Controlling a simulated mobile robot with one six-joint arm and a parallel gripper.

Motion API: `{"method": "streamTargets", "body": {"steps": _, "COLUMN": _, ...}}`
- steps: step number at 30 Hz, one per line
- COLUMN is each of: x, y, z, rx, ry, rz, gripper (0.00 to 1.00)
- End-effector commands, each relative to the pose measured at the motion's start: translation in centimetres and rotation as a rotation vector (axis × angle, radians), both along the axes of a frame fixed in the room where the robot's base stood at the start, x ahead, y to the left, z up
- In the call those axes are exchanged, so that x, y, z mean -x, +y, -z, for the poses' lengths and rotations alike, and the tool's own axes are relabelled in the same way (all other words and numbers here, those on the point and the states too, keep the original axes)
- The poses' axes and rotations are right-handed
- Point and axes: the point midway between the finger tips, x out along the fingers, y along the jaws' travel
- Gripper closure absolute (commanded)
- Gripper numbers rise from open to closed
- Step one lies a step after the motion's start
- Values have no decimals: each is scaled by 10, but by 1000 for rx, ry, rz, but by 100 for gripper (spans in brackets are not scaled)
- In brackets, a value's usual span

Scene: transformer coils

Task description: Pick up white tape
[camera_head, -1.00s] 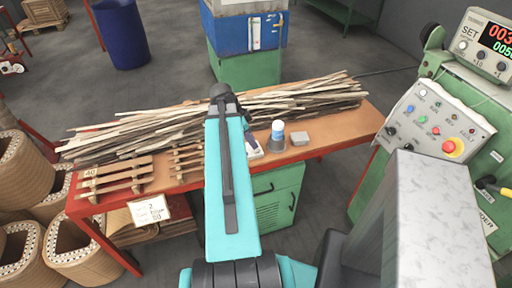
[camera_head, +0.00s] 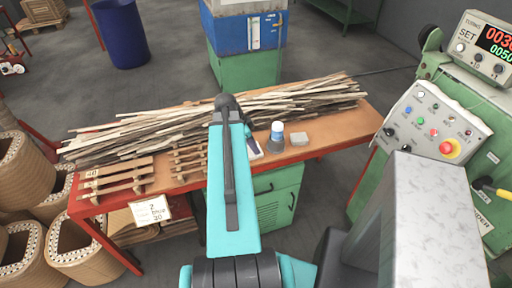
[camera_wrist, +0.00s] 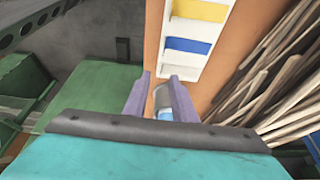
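My gripper (camera_wrist: 163,88) shows in the wrist view with its two purple fingers apart, so it is open. A pale grey, rounded thing (camera_wrist: 163,97) with blue below it shows between the fingers; I cannot tell whether they touch it. In the head view a small white-topped, blue-grey cylinder (camera_head: 277,134) stands on the orange workbench (camera_head: 343,127), just right of my arm. I cannot tell for sure which thing is the white tape. My arm hides most of the gripper in the head view.
A white rack (camera_wrist: 190,46) with yellow and blue strips lies ahead of the fingers. A grey block (camera_head: 299,138) sits right of the cylinder. A long pile of wooden strips (camera_head: 300,101) covers the bench's back. Wooden racks (camera_head: 115,178) stand left. A control panel (camera_head: 436,125) is at right.

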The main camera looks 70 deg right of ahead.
Motion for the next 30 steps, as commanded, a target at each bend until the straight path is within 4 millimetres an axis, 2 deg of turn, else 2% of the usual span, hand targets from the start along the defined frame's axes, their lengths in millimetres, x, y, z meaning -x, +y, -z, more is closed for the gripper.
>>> {"method": "streamTargets", "body": {"steps": 11, "x": 7, "y": -6, "z": 21, "rx": 0, "ry": 0, "rz": 0, "gripper": 76}}
{"method": "streamTargets", "body": {"steps": 28, "x": 6, "y": -5, "z": 22, "rx": 0, "ry": 0, "rz": -1, "gripper": 76}}
{"method": "streamTargets", "body": {"steps": 30, "x": 6, "y": -5, "z": 22, "rx": 0, "ry": 0, "rz": -1, "gripper": 86}}
